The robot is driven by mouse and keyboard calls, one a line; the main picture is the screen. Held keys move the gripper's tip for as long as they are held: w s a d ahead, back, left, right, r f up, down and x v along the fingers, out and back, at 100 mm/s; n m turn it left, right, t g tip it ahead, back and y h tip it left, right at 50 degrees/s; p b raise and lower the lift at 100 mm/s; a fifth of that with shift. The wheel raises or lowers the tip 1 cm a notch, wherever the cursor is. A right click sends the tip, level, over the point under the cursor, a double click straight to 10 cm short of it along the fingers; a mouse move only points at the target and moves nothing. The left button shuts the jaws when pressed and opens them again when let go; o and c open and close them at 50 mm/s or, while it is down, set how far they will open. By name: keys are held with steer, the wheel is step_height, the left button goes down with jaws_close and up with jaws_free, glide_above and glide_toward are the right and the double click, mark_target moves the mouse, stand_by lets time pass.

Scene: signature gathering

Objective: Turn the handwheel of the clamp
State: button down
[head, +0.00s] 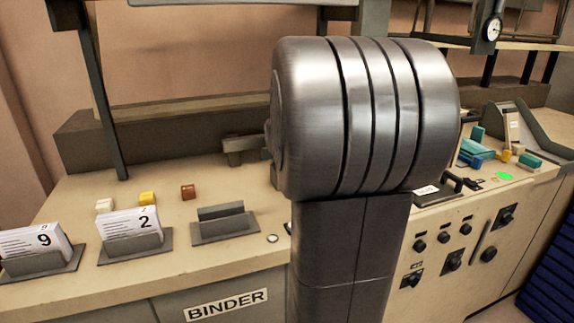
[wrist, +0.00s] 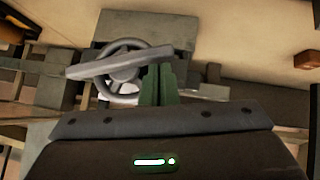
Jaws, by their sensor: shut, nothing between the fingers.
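The handwheel (wrist: 103,60) is a dark grey ring in the upper left-middle of the wrist view. A lighter grey bar (wrist: 90,68) crosses in front of it, slightly tilted. My gripper (wrist: 158,68) shows as two green fingers pressed together, with nothing between them. The fingertips are at the right side of the wheel, near the bar's right end; I cannot tell whether they touch it. In the head view my own arm blocks the middle, and neither the handwheel nor the gripper can be made out.
The bench marked BINDER (head: 226,305) carries card holders numbered 9 (head: 40,266) and 2 (head: 137,247), an empty holder (head: 225,228) and small coloured blocks. A control panel (head: 455,250) with knobs stands at right. In the wrist view, grey blocks surround the wheel.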

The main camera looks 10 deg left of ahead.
steer(key=shift+s+a+f+b, duration=0.1)
steer(key=shift+f+b, duration=0.7)
steer(key=shift+b, duration=0.1)
steer(key=shift+f, duration=0.1)
